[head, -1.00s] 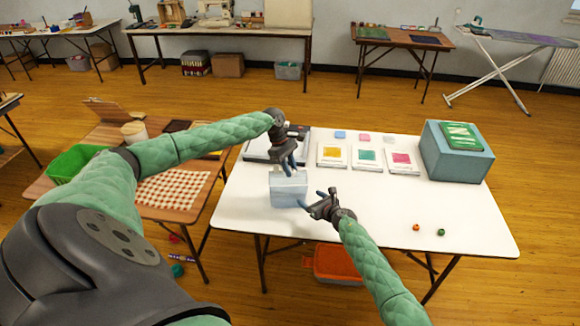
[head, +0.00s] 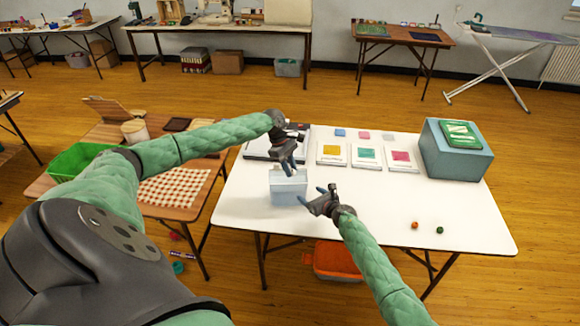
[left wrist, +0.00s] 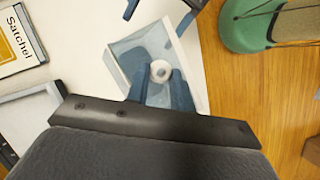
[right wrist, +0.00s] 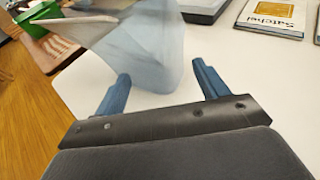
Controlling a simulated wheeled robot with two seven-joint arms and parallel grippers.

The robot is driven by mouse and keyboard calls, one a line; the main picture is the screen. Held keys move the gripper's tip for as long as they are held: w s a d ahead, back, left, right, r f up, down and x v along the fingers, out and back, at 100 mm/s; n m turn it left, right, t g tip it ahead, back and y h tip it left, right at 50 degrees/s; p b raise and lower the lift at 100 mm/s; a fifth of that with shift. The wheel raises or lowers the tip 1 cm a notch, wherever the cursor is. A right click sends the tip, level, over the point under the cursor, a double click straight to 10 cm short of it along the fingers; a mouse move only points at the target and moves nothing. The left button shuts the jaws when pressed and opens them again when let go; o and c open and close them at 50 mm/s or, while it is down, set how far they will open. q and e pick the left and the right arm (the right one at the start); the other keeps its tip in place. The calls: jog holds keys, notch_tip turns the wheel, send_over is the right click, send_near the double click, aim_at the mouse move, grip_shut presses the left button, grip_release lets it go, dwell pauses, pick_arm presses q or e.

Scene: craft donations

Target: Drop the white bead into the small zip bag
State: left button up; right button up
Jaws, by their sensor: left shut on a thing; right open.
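The small zip bag (head: 289,190) is pale, translucent and stands open on the white table (head: 400,245). My left gripper (head: 289,170) is right above the bag, pointing down. It is shut on the white bead (left wrist: 160,71), which shows between its blue fingertips (left wrist: 163,88) over the bag's mouth (left wrist: 122,52) in the left wrist view. My right gripper (head: 316,194) is at the bag's right side, open. In the right wrist view the bag (right wrist: 150,50) rises in front of and partly between its spread fingers (right wrist: 163,85); I cannot tell whether they touch it.
An orange bead (head: 414,225) and a green bead (head: 439,230) lie at the table's right. Labelled kits (head: 365,155) lie along the back, with a blue-grey box (head: 458,160) at the back right. A dark-topped device (head: 258,150) is behind the bag. The table's front middle is clear.

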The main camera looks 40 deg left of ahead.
pick_arm(q)
jog(key=o, duration=1)
jog(key=shift+o, duration=0.2)
pick_arm(e)
jog(key=shift+f, duration=0.1)
jog(key=shift+f+b, duration=0.2)
jog(key=shift+b, duration=0.1)
notch_tip(320, 180, down, 3)
jog(key=b, duration=0.2)
jog(key=shift+r+b, duration=0.15)
jog(key=shift+b, duration=0.2)
pick_arm(q)
jog(key=v, duration=0.7)
jog(key=shift+r, duration=0.4)
jog(key=shift+a, duration=0.15)
